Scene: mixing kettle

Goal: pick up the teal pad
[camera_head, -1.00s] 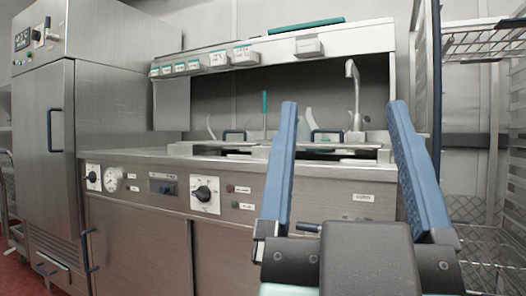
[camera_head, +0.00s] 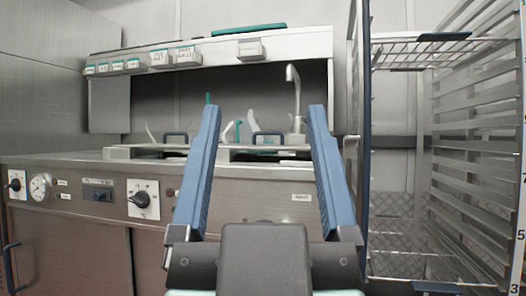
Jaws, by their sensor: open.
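A flat teal piece (camera_head: 250,29), which looks like the teal pad, lies on top of the white overhead shelf (camera_head: 290,45) at the back. A thin teal strip (camera_head: 262,153) also shows low in the kettle opening, between my fingers; I cannot tell what it is. My gripper (camera_head: 265,108) is open and empty, its two blue fingers pointing up and forward in front of the kettle counter. The flat teal piece on the shelf appears above the fingertips in the picture, well apart from them.
The steel counter (camera_head: 80,162) with dials and a knob (camera_head: 143,198) stands ahead. A tap (camera_head: 294,95) and blue handles rise behind it. A tall wire rack (camera_head: 425,190) stands close on the right.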

